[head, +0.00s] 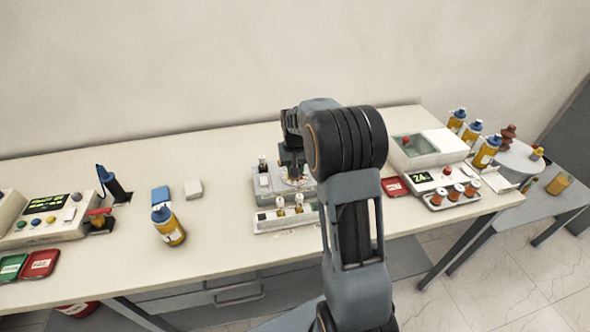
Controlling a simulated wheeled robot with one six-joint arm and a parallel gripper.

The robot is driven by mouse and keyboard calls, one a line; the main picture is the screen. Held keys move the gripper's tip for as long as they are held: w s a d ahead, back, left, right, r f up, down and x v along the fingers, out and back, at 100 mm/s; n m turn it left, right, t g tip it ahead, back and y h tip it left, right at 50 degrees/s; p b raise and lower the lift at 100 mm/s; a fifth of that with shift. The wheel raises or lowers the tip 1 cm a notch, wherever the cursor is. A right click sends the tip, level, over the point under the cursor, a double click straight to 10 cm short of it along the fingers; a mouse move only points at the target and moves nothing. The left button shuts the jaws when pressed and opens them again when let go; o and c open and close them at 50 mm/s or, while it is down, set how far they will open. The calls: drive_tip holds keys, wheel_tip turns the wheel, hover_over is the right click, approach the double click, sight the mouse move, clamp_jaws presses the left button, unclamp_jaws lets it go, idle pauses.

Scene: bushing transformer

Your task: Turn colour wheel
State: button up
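The colour wheel (297,182) is a small round disc with coloured marks on a grey device (264,184) at the middle of the bench. Only part of it shows, because my arm and gripper cover much of it. My gripper (292,174) points down right over the wheel, at or just above it. I cannot tell whether it touches the wheel. The fingers are dark and tiny here, so I cannot tell whether they are open or shut.
A rack (285,218) with small vials stands in front of the device. A white instrument (428,148) stands to the right.

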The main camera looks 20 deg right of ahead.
sight(296, 179)
drive_tip(key=shift+m, duration=0.6)
drive_tip(key=o, duration=0.9)
drive_tip(key=shift+r, duration=0.1)
wheel_tip(296, 179, up, 14)
drive_tip(key=shift+f+b, duration=0.15)
drive_tip(key=shift+b, duration=0.35)
drive_tip(key=s+a+f+n+t, duration=0.1)
drive_tip(key=s+a, duration=0.2)
drive_tip(key=s, duration=0.4)
drive_tip(key=s+a+f+n+t, duration=0.1)
drive_tip(key=s+a, duration=0.2)
drive_tip(key=s, duration=0.4)
drive_tip(key=s+a+f+n+t, duration=0.1)
drive_tip(key=s+a, duration=0.3)
drive_tip(key=s, duration=0.4)
drive_tip(key=shift+f+n+t, duration=0.3)
drive_tip(key=shift+n+t, duration=0.3)
